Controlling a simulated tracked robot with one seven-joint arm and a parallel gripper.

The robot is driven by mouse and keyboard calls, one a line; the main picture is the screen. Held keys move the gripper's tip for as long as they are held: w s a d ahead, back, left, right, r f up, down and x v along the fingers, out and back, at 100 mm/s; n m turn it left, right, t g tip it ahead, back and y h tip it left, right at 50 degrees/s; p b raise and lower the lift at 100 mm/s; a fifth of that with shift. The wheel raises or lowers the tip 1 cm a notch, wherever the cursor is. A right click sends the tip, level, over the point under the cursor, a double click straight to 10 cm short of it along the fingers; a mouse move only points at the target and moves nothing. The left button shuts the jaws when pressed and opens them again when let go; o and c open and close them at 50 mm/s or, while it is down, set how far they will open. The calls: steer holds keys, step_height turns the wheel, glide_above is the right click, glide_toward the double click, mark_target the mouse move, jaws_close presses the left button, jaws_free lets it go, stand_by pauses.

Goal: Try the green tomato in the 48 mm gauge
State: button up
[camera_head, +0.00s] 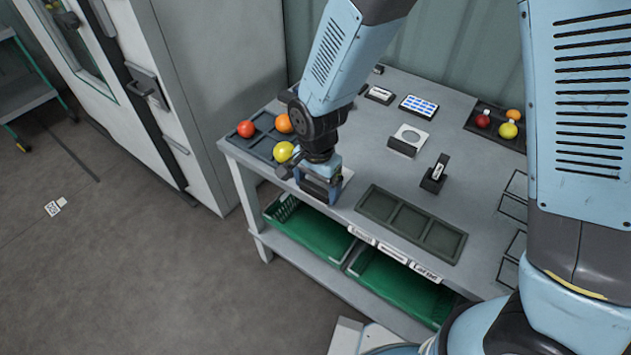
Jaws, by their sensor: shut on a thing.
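My gripper (319,190) points down near the table's front left edge, just right of the sorting tray. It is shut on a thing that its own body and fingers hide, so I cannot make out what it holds. No plainly green tomato shows anywhere in view. A pale plate (347,176) shows partly behind the gripper, and it may be a gauge. A white gauge plate with a round hole (409,133) stands further back, on a dark base. I cannot read a size on either plate.
A dark tray (262,121) at left holds red, orange and yellow (283,151) tomatoes, the yellow one close to my gripper. An empty three-cell tray (411,223) lies at the front. Another tray (480,108) holds several fruits. Green crates (312,236) stand below. A small upright stand (436,174) is mid-table.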

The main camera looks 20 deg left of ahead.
steer(key=shift+r, duration=3.9)
steer(key=shift+w, duration=0.1)
